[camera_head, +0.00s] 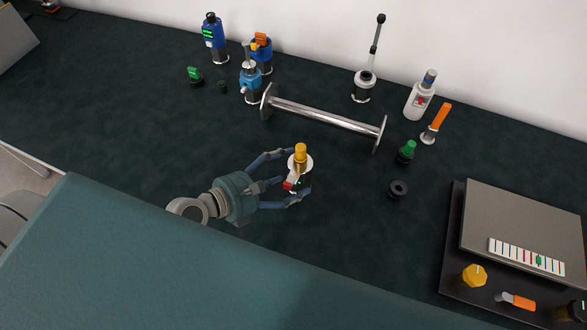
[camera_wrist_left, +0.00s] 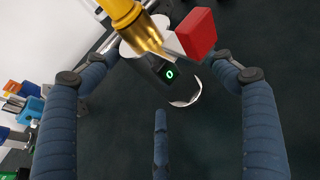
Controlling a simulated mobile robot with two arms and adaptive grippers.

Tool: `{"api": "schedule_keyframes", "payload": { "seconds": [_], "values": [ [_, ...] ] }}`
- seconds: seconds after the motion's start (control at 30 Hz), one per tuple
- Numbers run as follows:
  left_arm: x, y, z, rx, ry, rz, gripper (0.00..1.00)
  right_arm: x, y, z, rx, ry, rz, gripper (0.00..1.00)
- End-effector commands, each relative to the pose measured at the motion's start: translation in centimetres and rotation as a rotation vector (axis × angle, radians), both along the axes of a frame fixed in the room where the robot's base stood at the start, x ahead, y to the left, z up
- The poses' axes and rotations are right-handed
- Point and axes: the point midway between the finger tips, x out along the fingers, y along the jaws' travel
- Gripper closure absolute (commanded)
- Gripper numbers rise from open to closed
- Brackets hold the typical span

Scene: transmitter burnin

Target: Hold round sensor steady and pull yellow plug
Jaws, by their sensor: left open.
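The round sensor (camera_head: 299,165) stands upright on the dark bench in the head view, with the yellow plug (camera_head: 300,152) seated on its top. A red part sticks out of its side. In the left wrist view the yellow plug (camera_wrist_left: 135,22) is large at the top, beside a red block (camera_wrist_left: 195,34) and a small green-lit display on the sensor body (camera_wrist_left: 175,80). My left gripper (camera_head: 296,178) is open, its fingers on either side of the sensor with visible gaps in the wrist view. My right gripper is not in view.
A metal pipe with end flanges (camera_head: 325,116) lies behind the sensor. Blue devices (camera_head: 251,82), a white bottle (camera_head: 419,98) and a green-topped plug (camera_head: 406,151) stand farther back. A black ring (camera_head: 398,190) and a grey box (camera_head: 525,230) are to the right.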

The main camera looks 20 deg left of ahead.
Motion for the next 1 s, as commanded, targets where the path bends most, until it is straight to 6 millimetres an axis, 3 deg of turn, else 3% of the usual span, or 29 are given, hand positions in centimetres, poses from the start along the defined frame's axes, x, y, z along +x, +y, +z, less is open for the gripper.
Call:
{"api": "schedule_keyframes", "payload": {
  "seconds": [0.2,0.53,0.73,1.0],
  "values": [
    [1.6,-1.0,-0.8,0.000,0.000,0.001,0.17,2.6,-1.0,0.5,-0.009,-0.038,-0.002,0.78],
    [1.8,-1.2,-0.9,0.000,0.000,0.000,0.17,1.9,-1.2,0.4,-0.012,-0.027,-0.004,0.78],
    [1.7,-1.1,-0.9,0.001,0.000,0.000,0.55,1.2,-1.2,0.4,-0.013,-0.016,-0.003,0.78],
    [1.7,-1.1,-1.0,0.002,0.000,0.000,0.57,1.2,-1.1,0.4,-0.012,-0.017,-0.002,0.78]
  ]
}}
